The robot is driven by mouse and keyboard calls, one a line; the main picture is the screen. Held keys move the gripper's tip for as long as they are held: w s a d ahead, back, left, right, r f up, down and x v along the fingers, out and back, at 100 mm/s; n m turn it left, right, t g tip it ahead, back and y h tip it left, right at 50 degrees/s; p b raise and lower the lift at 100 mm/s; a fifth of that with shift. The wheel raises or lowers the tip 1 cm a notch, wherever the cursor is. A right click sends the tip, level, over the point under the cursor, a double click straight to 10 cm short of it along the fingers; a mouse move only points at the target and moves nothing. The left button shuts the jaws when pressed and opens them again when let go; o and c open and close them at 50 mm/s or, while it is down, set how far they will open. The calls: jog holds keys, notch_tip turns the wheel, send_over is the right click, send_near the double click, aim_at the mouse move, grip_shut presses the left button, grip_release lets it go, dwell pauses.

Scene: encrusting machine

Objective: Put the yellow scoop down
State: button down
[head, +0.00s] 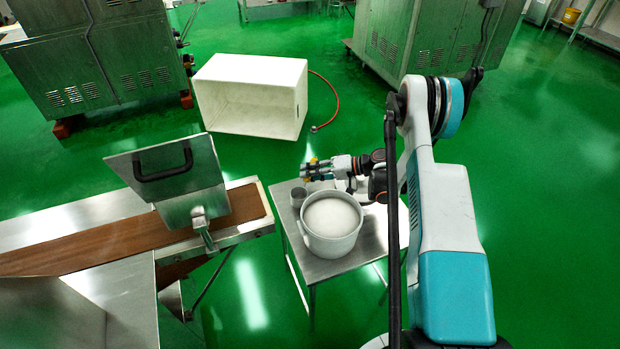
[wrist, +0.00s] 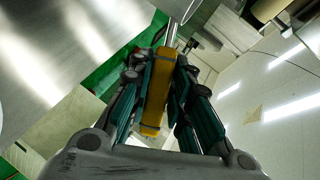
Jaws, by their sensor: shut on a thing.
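My gripper (head: 318,170) is above the far side of a small steel table (head: 338,268), behind a white pot. In the wrist view my gripper (wrist: 163,75) is shut on the yellow handle of the scoop (wrist: 155,100), with a finger on each side. A metal shaft runs from the handle toward the top of that view. In the head view only small yellow bits of the scoop (head: 313,161) show at the fingers; its metal end is hard to make out there.
The white pot (head: 345,247), full of white material, stands on the small table beside a small grey metal cup (head: 299,195). A conveyor with a brown belt (head: 120,238) and a tilted metal lid (head: 165,172) is at left. A white bin (head: 245,95) lies beyond on the green floor.

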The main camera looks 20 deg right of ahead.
jog(key=shift+f, duration=0.9)
jog(key=shift+r, duration=0.1)
jog(key=c, duration=1.5)
grip_release()
jog(key=shift+o, duration=0.2)
jog(key=shift+s+d+r, duration=0.1)
jog(key=shift+d, duration=0.1)
jog(key=p+v, duration=0.4)
jog(key=v, duration=0.7)
jog(key=shift+s+d, duration=0.15)
jog(key=shift+d, duration=0.1)
